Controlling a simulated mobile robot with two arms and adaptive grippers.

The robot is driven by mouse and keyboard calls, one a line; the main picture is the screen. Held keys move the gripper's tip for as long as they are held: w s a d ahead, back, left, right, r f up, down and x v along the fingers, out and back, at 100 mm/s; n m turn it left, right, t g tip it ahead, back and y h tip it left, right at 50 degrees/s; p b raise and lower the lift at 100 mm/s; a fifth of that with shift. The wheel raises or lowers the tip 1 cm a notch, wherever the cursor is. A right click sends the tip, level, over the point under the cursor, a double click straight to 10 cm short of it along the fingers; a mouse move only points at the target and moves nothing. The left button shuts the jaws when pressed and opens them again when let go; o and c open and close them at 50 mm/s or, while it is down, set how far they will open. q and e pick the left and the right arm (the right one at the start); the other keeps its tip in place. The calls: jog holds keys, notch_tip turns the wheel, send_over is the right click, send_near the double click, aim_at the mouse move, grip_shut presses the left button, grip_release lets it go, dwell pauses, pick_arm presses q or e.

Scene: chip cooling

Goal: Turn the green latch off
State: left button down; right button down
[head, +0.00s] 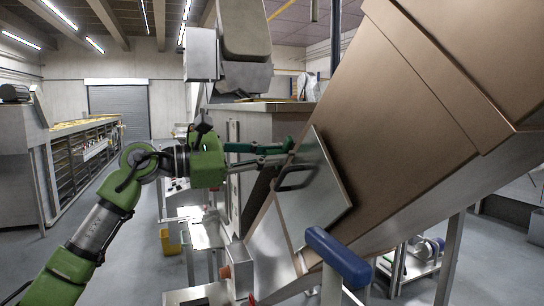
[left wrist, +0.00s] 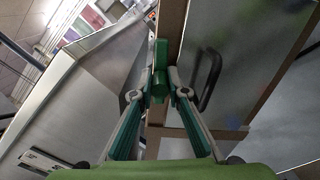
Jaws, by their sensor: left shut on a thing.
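The green latch (head: 288,143) is at the left edge of the grey metal hatch (head: 320,205) on the large brown sloping chute. In the left wrist view the green latch (left wrist: 160,55) stands between my fingertips, with its end at the frame edge of the hatch (left wrist: 250,70). My left gripper (head: 283,154) reaches in from the left and is shut on the latch; its fingertips (left wrist: 160,84) touch it from both sides. Part of the latch is hidden by the fingers. My right gripper is not in either view.
The hatch has a black handle (head: 296,177) just right of my fingertips. A metal cabinet with shelves (head: 85,155) stands far left. Open grey floor (head: 140,225) lies between it and the machine.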

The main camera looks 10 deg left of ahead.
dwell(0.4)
pick_arm(q)
jog(key=c, duration=2)
grip_release()
jog(key=shift+o, duration=0.2)
jog(key=shift+s+a, duration=0.1)
jog(key=shift+a, duration=0.05)
jog(key=v, duration=1.1)
jog(key=shift+s+a, duration=0.25)
jog(key=shift+a, duration=0.05)
